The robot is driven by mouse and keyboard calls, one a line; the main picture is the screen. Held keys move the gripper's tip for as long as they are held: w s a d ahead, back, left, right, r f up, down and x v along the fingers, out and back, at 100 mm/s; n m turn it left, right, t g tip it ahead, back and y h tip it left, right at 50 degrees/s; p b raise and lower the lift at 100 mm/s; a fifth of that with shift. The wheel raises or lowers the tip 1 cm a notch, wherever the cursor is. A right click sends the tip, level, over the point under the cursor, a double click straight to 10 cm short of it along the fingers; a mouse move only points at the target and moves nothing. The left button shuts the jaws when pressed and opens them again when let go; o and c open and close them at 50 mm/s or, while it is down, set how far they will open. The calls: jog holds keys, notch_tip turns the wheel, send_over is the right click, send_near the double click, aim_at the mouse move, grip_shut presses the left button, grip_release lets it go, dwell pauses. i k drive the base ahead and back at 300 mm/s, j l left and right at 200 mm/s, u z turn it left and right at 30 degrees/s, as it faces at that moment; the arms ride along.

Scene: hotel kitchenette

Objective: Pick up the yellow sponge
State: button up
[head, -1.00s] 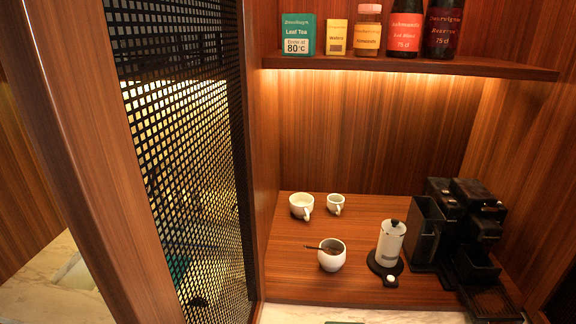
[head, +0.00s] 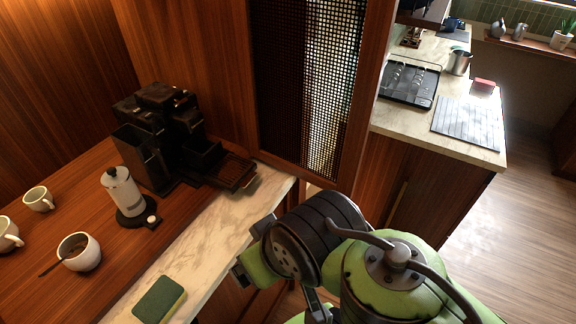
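A sponge (head: 158,300) lies flat on the pale marble strip at the front of the near counter, low in the head view. Its top is dark green and a thin yellow side shows along its edge. Nothing touches it. My green and dark grey arm is at the lower middle, to the right of the sponge and apart from it. I cannot make out my gripper's fingers in this view.
Behind the sponge stand a white bowl-like cup (head: 79,251), a white canister (head: 122,190) on a black base and a black coffee machine (head: 165,135). A mesh panel (head: 308,85) separates a far counter holding a black tray (head: 409,83) and a drying mat (head: 467,122).

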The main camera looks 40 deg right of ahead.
aim_at(166, 295)
jog(key=z, duration=0.6)
jog(key=k+u, duration=0.1)
jog(key=u, duration=0.35)
jog(key=j+u, duration=0.1)
jog(key=u, duration=0.35)
jog(key=k+j+u, duration=0.1)
jog(key=u, duration=0.3)
